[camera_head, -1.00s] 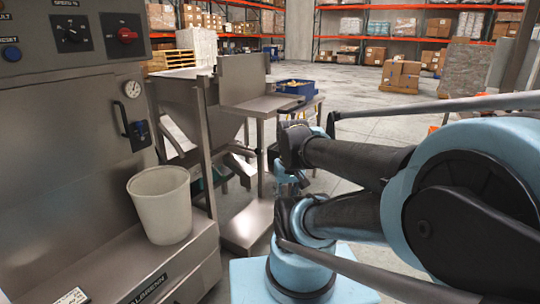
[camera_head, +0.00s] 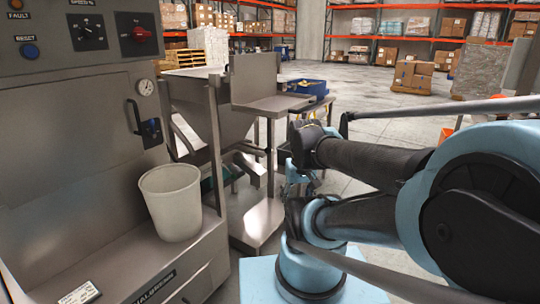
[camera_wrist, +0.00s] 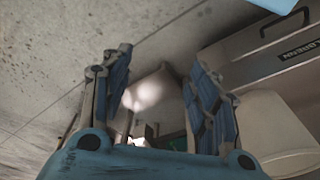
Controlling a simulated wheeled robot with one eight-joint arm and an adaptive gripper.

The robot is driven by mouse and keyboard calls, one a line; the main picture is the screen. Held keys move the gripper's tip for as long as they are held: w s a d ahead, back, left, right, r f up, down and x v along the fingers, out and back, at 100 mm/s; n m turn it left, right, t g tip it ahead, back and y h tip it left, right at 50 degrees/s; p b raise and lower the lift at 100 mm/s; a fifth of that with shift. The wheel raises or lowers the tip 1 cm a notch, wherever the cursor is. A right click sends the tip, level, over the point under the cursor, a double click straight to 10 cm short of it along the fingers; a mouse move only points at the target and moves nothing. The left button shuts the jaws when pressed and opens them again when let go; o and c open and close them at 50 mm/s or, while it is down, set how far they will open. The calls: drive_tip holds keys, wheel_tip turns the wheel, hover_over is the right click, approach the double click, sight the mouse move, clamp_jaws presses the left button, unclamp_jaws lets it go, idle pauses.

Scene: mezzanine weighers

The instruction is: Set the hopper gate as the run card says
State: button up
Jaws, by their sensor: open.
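A grey steel hopper (camera_head: 190,92) stands beside the machine cabinet in the head view. A black lever-like handle (camera_head: 151,131) is mounted on the cabinet's right side; I cannot tell whether it is the gate control. A small white card (camera_head: 79,293) lies at the lower left on the cabinet's ledge, its print too small to read. My gripper (camera_wrist: 160,68) shows in the wrist view, open, with nothing between its fingers. It is apart from the cabinet. In the head view my arm hides part of the floor.
The cabinet panel carries a black knob (camera_head: 88,31), a red knob (camera_head: 137,34) and a blue reset button (camera_head: 29,50). A white bucket (camera_head: 171,202) stands on the ledge; it also shows in the wrist view (camera_wrist: 270,138). A blue bin (camera_head: 306,88) sits behind.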

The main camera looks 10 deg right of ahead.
idle(0.4)
drive_tip(key=w+a+r+n+t+y, duration=0.1)
drive_tip(key=w+r+n+y, duration=0.15)
drive_tip(key=w, duration=1.15)
drive_tip(key=w+a+r+n+t+y, duration=0.1)
drive_tip(key=w+r+t+y, duration=0.2)
drive_tip(key=w, duration=1.1)
drive_tip(key=w+d+f+n+t+y, duration=0.1)
drive_tip(key=w+d+f, duration=0.15)
drive_tip(key=w, duration=0.55)
drive_tip(key=w+d+f+y, duration=0.1)
drive_tip(key=w+d, duration=0.2)
drive_tip(key=w, duration=0.4)
drive_tip(key=n+t+y, duration=0.1)
drive_tip(key=t+y, duration=0.1)
drive_tip(key=t, duration=0.1)
approach(270, 151)
drive_tip(key=x, duration=1)
drive_tip(key=shift+w, duration=0.35)
drive_tip(key=shift+d, duration=0.1)
clamp_jaws()
